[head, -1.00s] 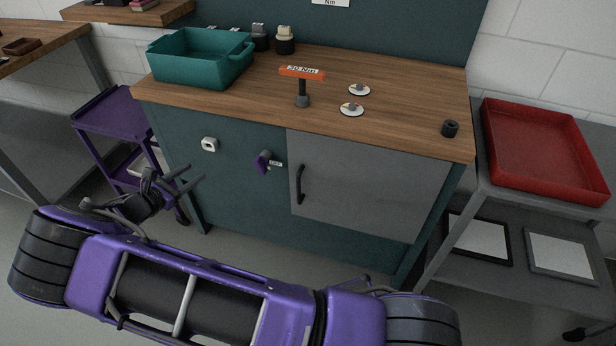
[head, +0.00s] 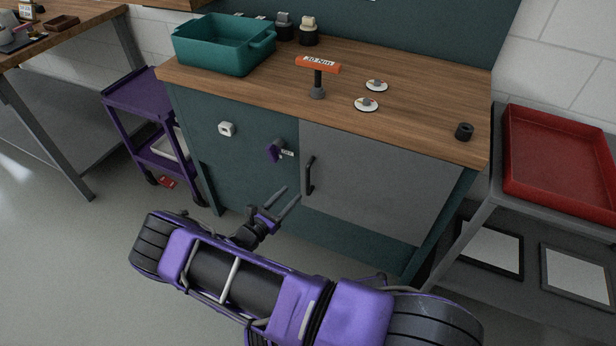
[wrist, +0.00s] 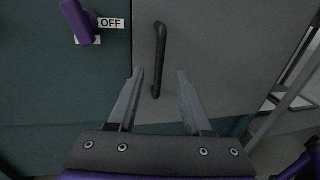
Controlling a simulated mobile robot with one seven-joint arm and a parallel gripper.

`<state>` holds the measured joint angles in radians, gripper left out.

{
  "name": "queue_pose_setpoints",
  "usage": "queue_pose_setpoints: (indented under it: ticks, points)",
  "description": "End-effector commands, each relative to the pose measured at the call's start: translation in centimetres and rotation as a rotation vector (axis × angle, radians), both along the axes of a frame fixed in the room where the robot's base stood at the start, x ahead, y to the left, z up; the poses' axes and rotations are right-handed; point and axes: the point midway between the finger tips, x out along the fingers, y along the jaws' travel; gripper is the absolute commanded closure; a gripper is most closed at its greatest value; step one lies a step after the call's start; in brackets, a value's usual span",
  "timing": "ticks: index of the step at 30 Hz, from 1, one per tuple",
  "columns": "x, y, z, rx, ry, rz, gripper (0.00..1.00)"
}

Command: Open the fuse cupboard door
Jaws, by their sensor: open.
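The fuse cupboard door (head: 378,190) is a grey panel in the front of the teal bench, and it is closed. Its black upright handle (head: 310,176) sits near the door's left edge. My gripper (head: 290,197) is open and empty, in front of the bench, a little below and left of the handle. In the wrist view the handle (wrist: 159,60) stands beyond the fingertips, between the lines of the two open fingers (wrist: 160,72); they appear apart from it. A purple rotary switch (head: 275,151) is left of the door; its label reads OFF in the wrist view (wrist: 111,23).
The wooden top bears a teal bin (head: 222,50), an orange-handled 30 Nm tool (head: 318,66), two small discs and a black cylinder (head: 464,131). A white fitting (head: 227,129) is left of the switch. A grey trolley with a red tray (head: 560,160) stands at right.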

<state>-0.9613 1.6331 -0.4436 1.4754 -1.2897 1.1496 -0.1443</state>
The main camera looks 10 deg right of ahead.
Motion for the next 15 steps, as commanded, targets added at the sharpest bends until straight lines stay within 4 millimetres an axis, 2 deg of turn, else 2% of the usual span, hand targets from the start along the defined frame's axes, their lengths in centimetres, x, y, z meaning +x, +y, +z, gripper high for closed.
queue_pose_setpoints:
  ticks: [6, 15]
  points:
    - [3.3, -3.7, 0.0, -0.001, -0.001, -0.003, 0.5]
    - [6.3, -6.9, 0.0, 0.001, -0.001, -0.002, 0.5]
